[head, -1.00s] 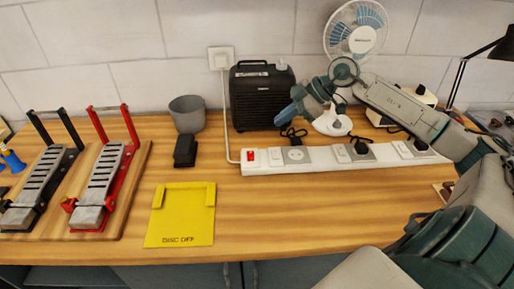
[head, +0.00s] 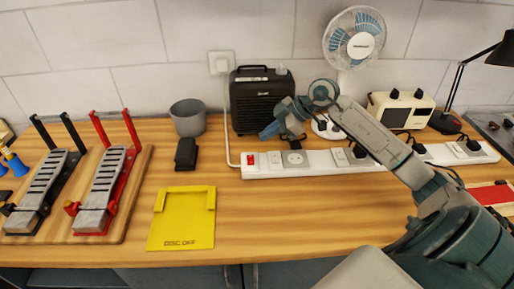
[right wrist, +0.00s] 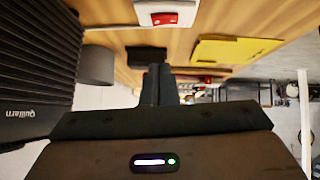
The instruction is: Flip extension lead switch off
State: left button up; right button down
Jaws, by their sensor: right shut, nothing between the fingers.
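The white extension lead (head: 330,160) lies along the back of the bench. Its red switch (head: 250,160) is at the left end; I cannot tell which way it is tipped. The red switch also shows at the top of the right wrist view (right wrist: 163,19). My right gripper (head: 268,133) is above the lead's left end, just to the right of the red switch and in front of the black heater. Its fingers (right wrist: 158,84) are together and empty, apart from the switch. My left gripper is not in view.
The black heater (head: 256,88) stands behind the lead, with a fan (head: 354,38) to its right. A grey cup (head: 187,116) and small black block (head: 186,153) are to the left. A yellow tray (head: 182,232) lies in front. Two pedals stand far left.

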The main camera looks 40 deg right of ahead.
aim_at(247, 157)
jog(key=p+x, duration=0.1)
jog(key=x, duration=0.3)
jog(key=shift+w+a, duration=0.1)
jog(key=shift+a, duration=0.05)
notch_tip(247, 157, down, 3)
jog(key=shift+w+f+p, duration=0.15)
jog(key=shift+f+p, duration=0.05)
jog(key=shift+p, duration=0.45)
jog(key=shift+f, duration=0.45)
